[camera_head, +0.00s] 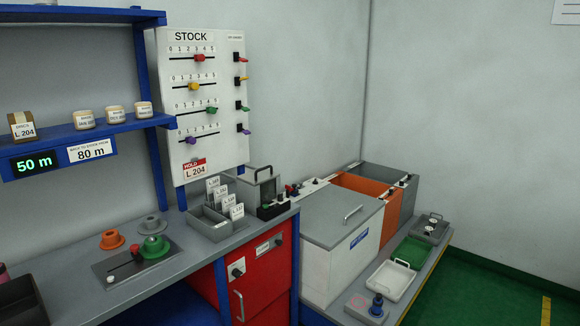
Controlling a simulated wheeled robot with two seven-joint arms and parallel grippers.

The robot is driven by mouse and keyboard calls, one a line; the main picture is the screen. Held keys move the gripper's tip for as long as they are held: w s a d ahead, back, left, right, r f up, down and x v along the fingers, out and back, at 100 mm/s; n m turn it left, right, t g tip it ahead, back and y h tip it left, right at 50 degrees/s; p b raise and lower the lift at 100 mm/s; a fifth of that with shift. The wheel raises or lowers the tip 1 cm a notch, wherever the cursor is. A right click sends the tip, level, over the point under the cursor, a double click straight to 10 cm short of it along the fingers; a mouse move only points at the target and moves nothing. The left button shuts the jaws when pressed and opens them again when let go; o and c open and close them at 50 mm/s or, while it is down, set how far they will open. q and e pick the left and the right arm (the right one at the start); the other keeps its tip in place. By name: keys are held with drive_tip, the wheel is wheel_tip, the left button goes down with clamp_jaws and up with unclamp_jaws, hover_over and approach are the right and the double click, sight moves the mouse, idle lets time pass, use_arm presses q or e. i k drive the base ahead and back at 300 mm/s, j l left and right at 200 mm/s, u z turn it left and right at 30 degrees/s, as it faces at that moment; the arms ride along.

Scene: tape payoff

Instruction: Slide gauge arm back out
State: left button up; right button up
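I cannot single out a gauge arm for certain. On the grey bench at the left, a dark flat plate (138,262) carries a small red knob (135,249) and a green flanged hub (154,246). An orange flanged hub (112,239) and a grey one (152,225) sit behind it. Neither of my grippers is in view.
A blue shelf (80,133) with several small rolls hangs above the bench. A white STOCK board (205,105) with coloured sliders stands behind. A red cabinet (262,275), a lidded grey-white bin (335,245) and a white tray (390,281) are to the right.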

sight(134, 248)
drive_tip(key=u, duration=1.35)
